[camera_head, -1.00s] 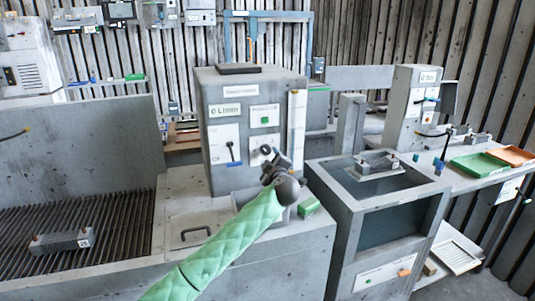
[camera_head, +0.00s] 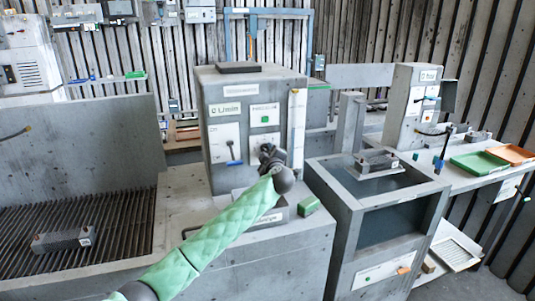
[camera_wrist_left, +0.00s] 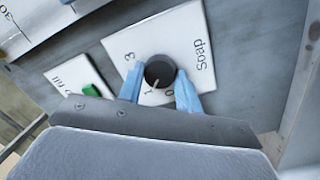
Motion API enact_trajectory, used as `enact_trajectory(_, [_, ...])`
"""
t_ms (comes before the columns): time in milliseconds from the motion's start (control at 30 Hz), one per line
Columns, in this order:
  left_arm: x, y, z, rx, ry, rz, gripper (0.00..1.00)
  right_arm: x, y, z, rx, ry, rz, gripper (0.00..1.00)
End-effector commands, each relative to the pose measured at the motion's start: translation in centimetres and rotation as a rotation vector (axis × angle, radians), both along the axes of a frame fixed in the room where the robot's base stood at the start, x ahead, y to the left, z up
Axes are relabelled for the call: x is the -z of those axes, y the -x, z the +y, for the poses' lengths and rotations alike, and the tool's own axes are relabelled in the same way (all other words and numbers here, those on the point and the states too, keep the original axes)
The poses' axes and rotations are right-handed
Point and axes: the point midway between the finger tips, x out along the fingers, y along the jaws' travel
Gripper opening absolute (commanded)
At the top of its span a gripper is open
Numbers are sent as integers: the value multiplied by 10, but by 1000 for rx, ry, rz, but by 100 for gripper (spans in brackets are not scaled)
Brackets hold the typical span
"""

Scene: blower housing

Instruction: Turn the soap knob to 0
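The soap knob (camera_wrist_left: 160,71) is a round dark knob on a white plate (camera_wrist_left: 190,40) marked "Soap", with 3, 1 and 0 around it. Its pale pointer mark points toward the 1. My left gripper (camera_wrist_left: 159,84) has its blue fingers on either side of the knob, apart from each other; firm contact is not clear. In the head view, my left gripper (camera_head: 269,154) is at the front of the grey control box (camera_head: 255,85) and hides the knob. My right gripper is not in view.
A lever with a blue end (camera_head: 234,162) is left of my gripper on the box. A green block (camera_head: 309,205) lies on the ledge to the right. A green button (camera_wrist_left: 91,90) is near the knob plate. An open-topped basin (camera_head: 375,183) stands at right.

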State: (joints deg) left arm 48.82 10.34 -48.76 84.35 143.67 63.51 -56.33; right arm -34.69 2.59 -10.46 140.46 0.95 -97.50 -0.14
Motion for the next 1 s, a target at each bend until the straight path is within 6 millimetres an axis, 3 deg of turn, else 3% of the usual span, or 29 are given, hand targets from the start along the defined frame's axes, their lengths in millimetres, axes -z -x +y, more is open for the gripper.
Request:
enact_trajectory(367, [2, 0, 0, -1, 56, -15, 12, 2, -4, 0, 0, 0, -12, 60])
enact_trajectory(700, [4, 0, -1, -2, 290, -88, 12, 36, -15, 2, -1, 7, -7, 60])
enact_trajectory(1000, [5, 0, -1, -2, 528, -167, 12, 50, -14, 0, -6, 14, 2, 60])
